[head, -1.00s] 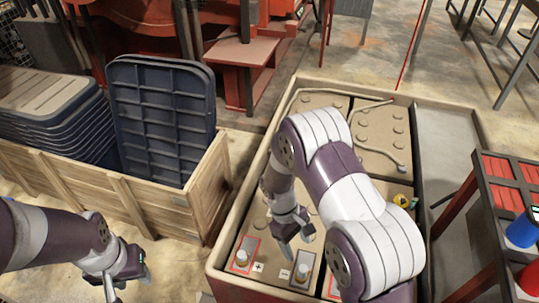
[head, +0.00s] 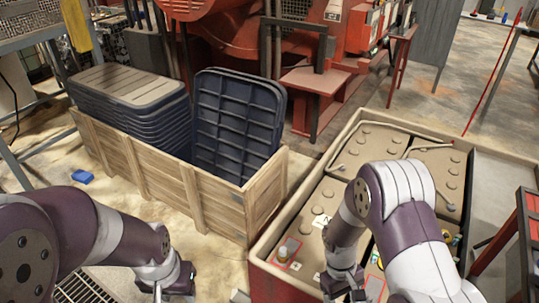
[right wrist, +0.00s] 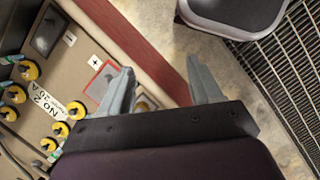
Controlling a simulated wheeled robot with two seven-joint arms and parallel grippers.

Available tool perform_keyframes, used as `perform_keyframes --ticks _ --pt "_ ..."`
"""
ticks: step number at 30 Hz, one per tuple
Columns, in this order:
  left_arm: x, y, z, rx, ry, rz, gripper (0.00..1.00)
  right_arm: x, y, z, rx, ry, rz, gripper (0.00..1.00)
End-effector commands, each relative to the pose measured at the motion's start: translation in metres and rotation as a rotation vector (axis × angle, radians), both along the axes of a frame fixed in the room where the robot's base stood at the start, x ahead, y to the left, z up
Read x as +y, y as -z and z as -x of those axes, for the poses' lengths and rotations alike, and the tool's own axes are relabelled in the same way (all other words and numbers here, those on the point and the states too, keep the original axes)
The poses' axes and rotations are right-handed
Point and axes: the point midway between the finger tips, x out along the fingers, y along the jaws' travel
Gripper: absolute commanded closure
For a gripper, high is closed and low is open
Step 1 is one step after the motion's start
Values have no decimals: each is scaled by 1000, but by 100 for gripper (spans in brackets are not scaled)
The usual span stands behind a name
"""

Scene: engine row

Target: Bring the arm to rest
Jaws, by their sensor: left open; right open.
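My left arm comes in from the left of the head view, with its purple and white links low in the picture. Its gripper (head: 172,292) is open and empty above the floor, partly cut off by the bottom edge. My right arm reaches over the tan panel box (head: 262,243) on the right. Its gripper (head: 345,292) is at the box's near side, partly cut off below. In the right wrist view the right gripper (right wrist: 160,72) has its two grey fingers apart with nothing between them, over the box's red edge.
A wooden crate (head: 165,195) holds stacked dark lids (head: 130,90) and an upright ribbed dark tray (head: 235,120). A blue item (head: 82,177) lies on the floor. A red rack (head: 525,225) stands at right. Yellow-capped terminals (right wrist: 60,130) sit on the panel. A floor grate (right wrist: 290,80) lies beside it.

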Motion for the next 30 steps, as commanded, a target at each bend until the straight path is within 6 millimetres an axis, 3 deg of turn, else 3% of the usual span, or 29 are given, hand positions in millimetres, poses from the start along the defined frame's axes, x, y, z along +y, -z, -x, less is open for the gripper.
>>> perform_keyframes --ticks 8,16,18,19,21,30 --pt "0 0 0 0 0 0 57 5 -54 22 -124 180 -36 36" --pt "0 0 0 1 0 0 57 2 -132 55 -353 372 -99 36" --pt "0 0 0 1 0 0 57 -3 -160 49 -463 395 -121 36" --pt "0 -25 1 3 0 0 57 -3 -184 50 -455 396 -120 36" --pt "0 -58 0 0 0 0 57 -2 -214 51 -443 394 -118 36" --pt "0 -168 1 0 0 0 57 -2 -323 52 -440 391 -116 36"
